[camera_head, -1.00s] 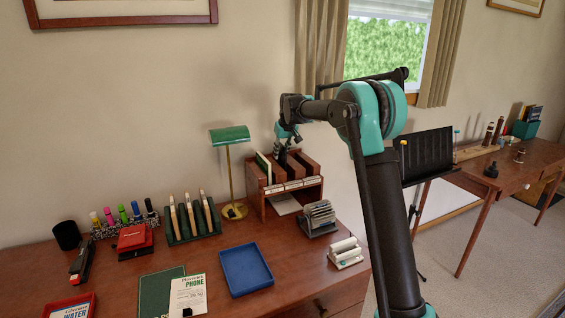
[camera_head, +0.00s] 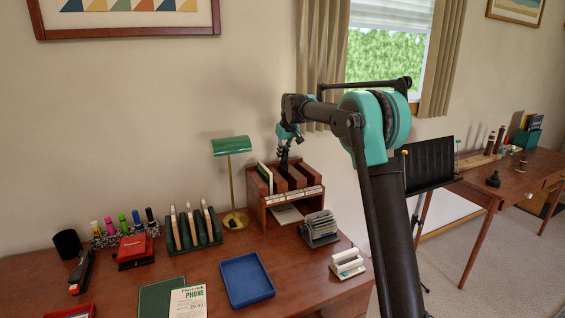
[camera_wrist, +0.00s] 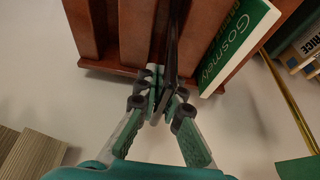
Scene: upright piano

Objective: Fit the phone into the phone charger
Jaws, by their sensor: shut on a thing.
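My gripper (camera_wrist: 163,98) is shut on a thin dark slab, seen edge-on, which looks like the phone (camera_wrist: 173,45). The slab stands among the upright dividers of the wooden desk organizer (camera_wrist: 125,30); how deep it sits is hidden. In the head view, my gripper (camera_head: 285,143) is above the organizer (camera_head: 257,210), with the dark slab (camera_head: 284,164) below its fingers. I cannot tell for sure which thing is the phone charger.
A green-and-white book (camera_wrist: 238,45) stands in the organizer beside the slab. A green desk lamp (camera_head: 231,146) is close on the left. A grey rack (camera_head: 320,230) and a white stand (camera_head: 347,262) are in front on the right. A blue tray (camera_head: 246,278) lies on the desk.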

